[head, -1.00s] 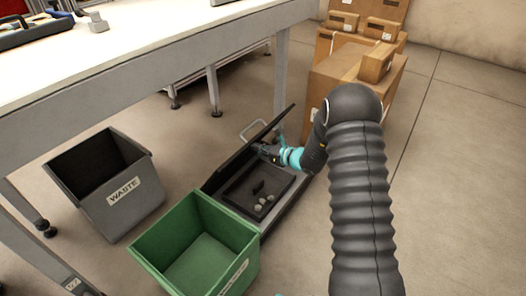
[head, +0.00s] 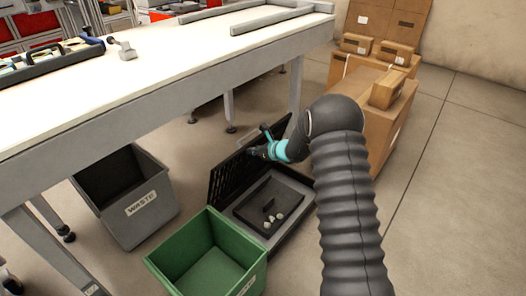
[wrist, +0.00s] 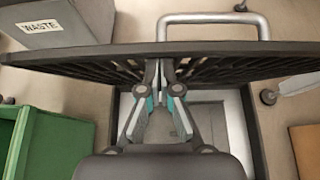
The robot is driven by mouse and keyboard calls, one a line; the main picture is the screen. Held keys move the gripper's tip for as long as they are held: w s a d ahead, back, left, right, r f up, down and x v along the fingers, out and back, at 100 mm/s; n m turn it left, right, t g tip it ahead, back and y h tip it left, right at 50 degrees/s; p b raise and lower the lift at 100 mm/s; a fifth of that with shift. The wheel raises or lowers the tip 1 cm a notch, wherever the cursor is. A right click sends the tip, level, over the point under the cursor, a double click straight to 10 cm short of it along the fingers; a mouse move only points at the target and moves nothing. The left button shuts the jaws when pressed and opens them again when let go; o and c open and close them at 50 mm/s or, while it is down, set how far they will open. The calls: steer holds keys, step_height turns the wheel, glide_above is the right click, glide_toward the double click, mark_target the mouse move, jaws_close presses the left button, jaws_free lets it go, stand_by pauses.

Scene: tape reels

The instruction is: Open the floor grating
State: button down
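The black slatted floor grating (head: 235,172) is hinged up and stands steeply tilted at the back left of its floor frame (head: 303,212). In the wrist view the grating (wrist: 95,65) runs across the picture, with its metal handle (wrist: 213,19) beyond its upper edge. My gripper (head: 256,152) is at the grating's inner side, near its upper part. In the wrist view the fingers of my gripper (wrist: 161,72) come together at the tips, against or very near the slats. I see nothing held between them; the exact contact is hard to see.
The opening holds a dark recessed tray (head: 262,222) with several small pale pieces. A green bin (head: 245,262) stands close in front, and a grey waste bin (head: 150,222) to the left. The workbench (head: 165,95) overhangs behind. Cardboard boxes (head: 392,120) stand at the back right; floor at right is clear.

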steer(key=s+d+f+b+v, duration=0.1)
steer(key=f+b+v, duration=0.15)
steer(key=v, duration=1.05)
steer(key=s+a+f+n+g, duration=0.2)
steer(key=s+f+n+g, duration=0.15)
steer(key=s+n, duration=0.3)
steer(key=s+r+n+g+h+p, duration=0.1)
steer(key=s+r+n+g, duration=0.1)
steer(key=s+n, duration=0.3)
steer(key=s+r+n+g+h+p, duration=0.1)
steer(key=s+r+n, duration=0.15)
steer(key=s, duration=0.45)
steer(key=s+d+r+n+t+h+p, duration=0.1)
steer(key=s+r+n, duration=0.3)
steer(key=s+r, duration=0.4)
steer(key=s+d+r+n+t+h+p, duration=0.1)
steer(key=s+d+r+n+h, duration=0.2)
steer(key=s+r, duration=0.5)
steer(key=s+d+r+n+t+h+p, duration=0.1)
steer(key=s+d+r+n+t+h, duration=0.1)
steer(key=s+r+n, duration=0.3)
step_height(320, 180, up, 3)
steer(key=s+d+h, duration=0.1)
steer(key=s, duration=0.1)
steer(key=shift+s, duration=0.4)
